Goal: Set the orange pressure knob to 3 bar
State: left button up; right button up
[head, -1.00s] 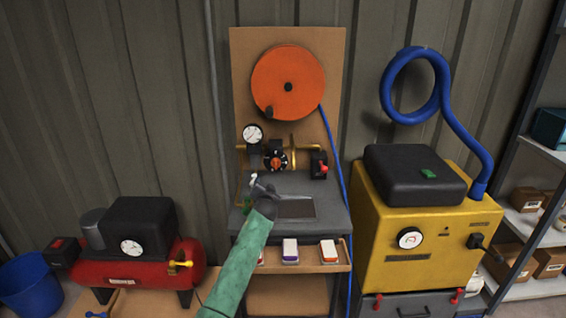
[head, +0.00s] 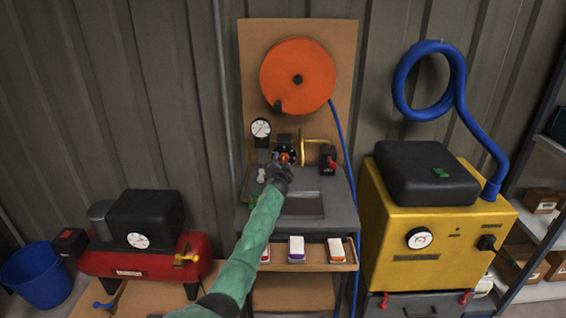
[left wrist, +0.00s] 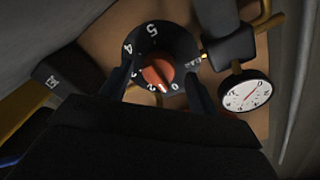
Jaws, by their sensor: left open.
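The orange pressure knob (head: 284,157) sits on a black dial on the board below the orange reel. In the left wrist view the knob (left wrist: 157,75) shows clearly, with 5, 4, 0 and "BAR" legible on the dial (left wrist: 165,40) around it. A white mark on the knob's lower edge points near the 0 end of the scale. My left gripper (head: 279,170) is open in front of the knob. In the left wrist view its two dark fingers (left wrist: 160,88) stand on either side of the knob, apparently not closed on it. My right gripper is not in view.
A white-faced gauge (head: 261,128) stands left of the knob and also shows in the left wrist view (left wrist: 246,93). A red-handled valve (head: 329,158) is at its right. Brass pipes run close by. A grey bench top (head: 335,205) lies below.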

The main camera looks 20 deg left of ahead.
pick_arm(q)
jog(key=shift+w+a, duration=0.1)
jog(key=shift+w, duration=0.55)
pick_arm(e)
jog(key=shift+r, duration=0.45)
pick_arm(q)
jog(key=c, duration=1)
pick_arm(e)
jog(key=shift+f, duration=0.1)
pick_arm(q)
jog(key=shift+m, duration=0.3)
